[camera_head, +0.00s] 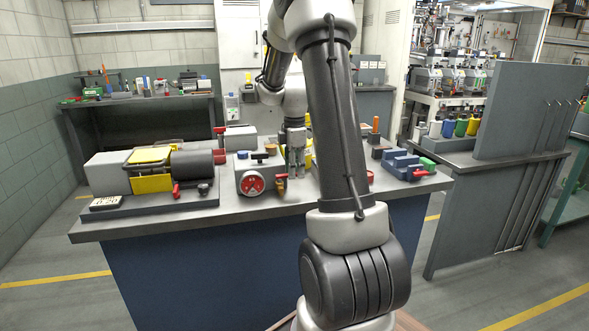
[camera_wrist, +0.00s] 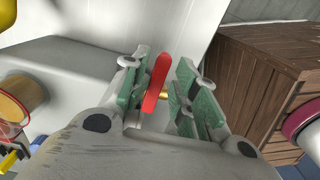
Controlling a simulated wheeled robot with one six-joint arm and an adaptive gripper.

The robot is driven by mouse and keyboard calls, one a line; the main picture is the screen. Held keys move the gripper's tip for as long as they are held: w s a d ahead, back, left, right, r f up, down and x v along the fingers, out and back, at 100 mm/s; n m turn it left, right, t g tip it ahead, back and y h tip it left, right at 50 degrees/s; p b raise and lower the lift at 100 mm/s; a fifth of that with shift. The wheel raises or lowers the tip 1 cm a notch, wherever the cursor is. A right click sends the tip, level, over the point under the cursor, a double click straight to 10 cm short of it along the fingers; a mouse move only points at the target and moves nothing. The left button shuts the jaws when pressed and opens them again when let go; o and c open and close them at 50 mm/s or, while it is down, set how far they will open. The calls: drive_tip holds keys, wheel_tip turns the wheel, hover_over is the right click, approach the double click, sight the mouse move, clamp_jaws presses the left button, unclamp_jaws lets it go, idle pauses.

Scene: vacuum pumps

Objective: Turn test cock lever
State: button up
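A red lever (camera_wrist: 157,82) stands between the two green-padded fingers of my gripper (camera_wrist: 163,98) in the wrist view. A bit of brass shows beside the lever, towards the right finger. The fingers are apart, one on each side of the lever. The lever lies close to the left finger, and I cannot tell whether they touch. In the head view my gripper (camera_head: 295,165) points down over the middle of the bench, behind a small brass valve (camera_head: 281,184). I cannot make out the lever between the fingers there.
The grey bench top (camera_head: 270,207) holds a pump with a yellow part (camera_head: 152,183) at left, a red round dial (camera_head: 252,183) left of my gripper and blue blocks (camera_head: 403,165) at right. The wrist view shows a brown wooden-looking box (camera_wrist: 255,75) at right.

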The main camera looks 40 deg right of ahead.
drive_tip(key=shift+w, duration=0.1)
drive_tip(key=shift+r, duration=4)
drive_tip(key=shift+m, duration=0.8)
drive_tip(key=shift+f+m, duration=0.25)
drive_tip(key=shift+m, duration=0.65)
drive_tip(key=s+a+r+m+t, duration=0.2)
drive_tip(key=s+a+m, duration=0.3)
drive_tip(key=s+a, duration=0.4)
drive_tip(key=s+a+r+m+t, duration=0.2)
drive_tip(key=s+a+m, duration=0.3)
drive_tip(key=s, duration=0.9)
drive_tip(key=a+r, duration=0.1)
drive_tip(key=a, duration=0.2)
drive_tip(key=shift+s+a+r, duration=0.3)
drive_tip(key=shift+a, duration=0.1)
